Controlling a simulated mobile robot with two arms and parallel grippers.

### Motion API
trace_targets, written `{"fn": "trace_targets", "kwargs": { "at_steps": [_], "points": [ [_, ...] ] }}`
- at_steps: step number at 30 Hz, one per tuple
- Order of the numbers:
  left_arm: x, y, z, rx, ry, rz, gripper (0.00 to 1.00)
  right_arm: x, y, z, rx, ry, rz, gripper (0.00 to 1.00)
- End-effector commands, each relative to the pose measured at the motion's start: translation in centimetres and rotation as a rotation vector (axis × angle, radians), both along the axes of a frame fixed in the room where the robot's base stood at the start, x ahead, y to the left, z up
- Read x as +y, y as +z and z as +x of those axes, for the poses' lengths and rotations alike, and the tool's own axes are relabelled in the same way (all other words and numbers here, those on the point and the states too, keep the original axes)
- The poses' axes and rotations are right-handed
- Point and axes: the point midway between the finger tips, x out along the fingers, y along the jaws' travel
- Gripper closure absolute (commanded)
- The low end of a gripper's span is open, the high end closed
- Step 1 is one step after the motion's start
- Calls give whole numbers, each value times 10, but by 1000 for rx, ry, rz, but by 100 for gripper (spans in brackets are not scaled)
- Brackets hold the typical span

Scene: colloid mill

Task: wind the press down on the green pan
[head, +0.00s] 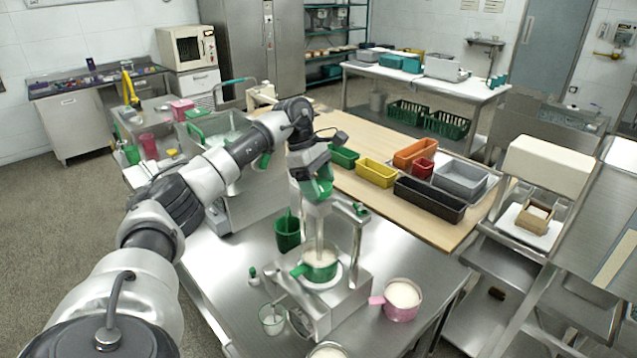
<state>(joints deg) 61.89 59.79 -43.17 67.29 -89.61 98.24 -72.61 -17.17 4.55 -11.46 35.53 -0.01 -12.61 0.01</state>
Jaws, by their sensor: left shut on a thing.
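The green pan (320,268), with white contents, sits on a round plate on the steel press stand (335,310). Its short handle points left. Above it the press (319,226) has a metal upper body and a thin rod reaching down into the pan. My left gripper (318,190) is at the top of the press, directly above the pan, and is shut on the press handle. The fingers and wrist hide most of that handle. My right gripper is not in view.
A pink pan (403,300) with white contents stands right of the press. A green cup (287,232) stands behind it, and a clear glass (271,319) and a small green-topped bottle (254,277) stand left.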

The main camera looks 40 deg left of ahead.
Motion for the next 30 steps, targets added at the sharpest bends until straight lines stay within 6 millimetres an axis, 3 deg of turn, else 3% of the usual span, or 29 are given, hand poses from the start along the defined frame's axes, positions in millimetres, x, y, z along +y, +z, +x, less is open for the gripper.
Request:
{"fn": "trace_targets", "kwargs": {
  "at_steps": [7, 8, 12, 23, 30],
  "points": [
    [2, 3, 1, -8, 5, 1, 61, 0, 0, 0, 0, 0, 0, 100],
    [2, 3, 1, -7, 5, 2, 34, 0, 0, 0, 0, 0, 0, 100],
    [1, 2, 0, -6, 5, 1, 13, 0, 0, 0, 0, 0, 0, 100],
    [2, 5, 0, -4, 4, 0, 12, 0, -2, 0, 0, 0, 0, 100],
    [18, 43, -3, -9, 6, 0, 12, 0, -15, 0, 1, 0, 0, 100]
  ]
}}
